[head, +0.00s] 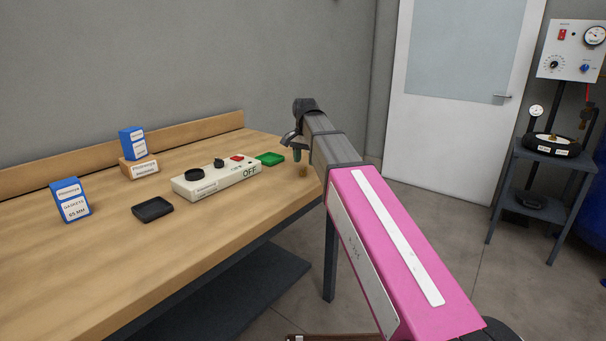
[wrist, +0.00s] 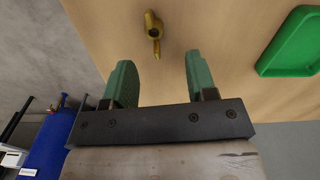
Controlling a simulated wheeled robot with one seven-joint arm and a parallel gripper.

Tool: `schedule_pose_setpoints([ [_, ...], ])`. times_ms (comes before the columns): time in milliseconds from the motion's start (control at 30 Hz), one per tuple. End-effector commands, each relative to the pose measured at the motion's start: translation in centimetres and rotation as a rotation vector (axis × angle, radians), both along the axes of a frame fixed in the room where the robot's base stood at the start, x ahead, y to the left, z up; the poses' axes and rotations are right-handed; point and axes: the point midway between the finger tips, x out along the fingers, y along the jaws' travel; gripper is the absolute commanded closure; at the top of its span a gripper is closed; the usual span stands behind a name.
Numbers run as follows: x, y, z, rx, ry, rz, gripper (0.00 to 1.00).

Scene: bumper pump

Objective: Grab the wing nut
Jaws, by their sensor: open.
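The wing nut (wrist: 153,32) is brass-yellow and lies on the wooden bench (wrist: 220,30) in the wrist view, just beyond my fingertips and roughly between their lines. In the head view the small wing nut (head: 303,171) shows near the bench's right edge, close to my gripper (head: 297,154). My gripper (wrist: 158,72) is open in the wrist view, its two green fingers apart with nothing between them. The fingers do not touch the nut.
A green tray (head: 269,159) lies beside my gripper. A white control box (head: 215,178) marked OFF, a black tray (head: 152,209) and blue boxes (head: 71,200) stand further left. The bench's right edge is close by.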

Motion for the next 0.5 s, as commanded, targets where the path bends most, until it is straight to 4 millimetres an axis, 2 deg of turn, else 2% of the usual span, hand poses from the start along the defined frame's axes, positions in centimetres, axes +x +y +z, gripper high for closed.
schedule_pose_setpoints([
  [200, -0.2, -0.3, -3.0, -0.001, 0.000, 0.001, 0.48],
  [500, -0.2, -0.2, -3.5, 0.000, -0.001, 0.001, 0.48],
])
